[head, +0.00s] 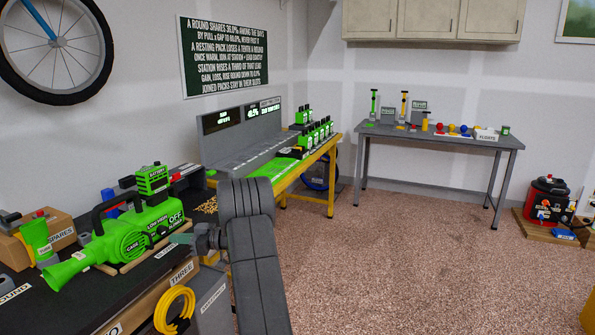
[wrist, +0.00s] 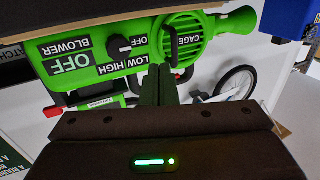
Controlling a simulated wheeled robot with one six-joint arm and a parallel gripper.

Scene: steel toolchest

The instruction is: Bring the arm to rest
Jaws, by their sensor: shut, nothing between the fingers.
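My gripper (head: 180,238) is shut and empty, just to the right of the green blower (head: 125,235) on the dark bench in the head view. My arm is folded, its grey links filling the lower middle of that view. In the wrist view, which appears upside down, the closed fingers (wrist: 158,75) stand in front of the blower (wrist: 105,62), with its OFF, LOW/HIGH and CAGE labels showing. I cannot tell whether the fingertips touch the blower.
The dark bench (head: 118,292) at left holds a tube (head: 36,236) and a spares box (head: 62,226). A yellow hose coil (head: 175,305) hangs at its front. A yellow-framed station bench (head: 290,180) stands behind, a grey table (head: 440,137) at the back.

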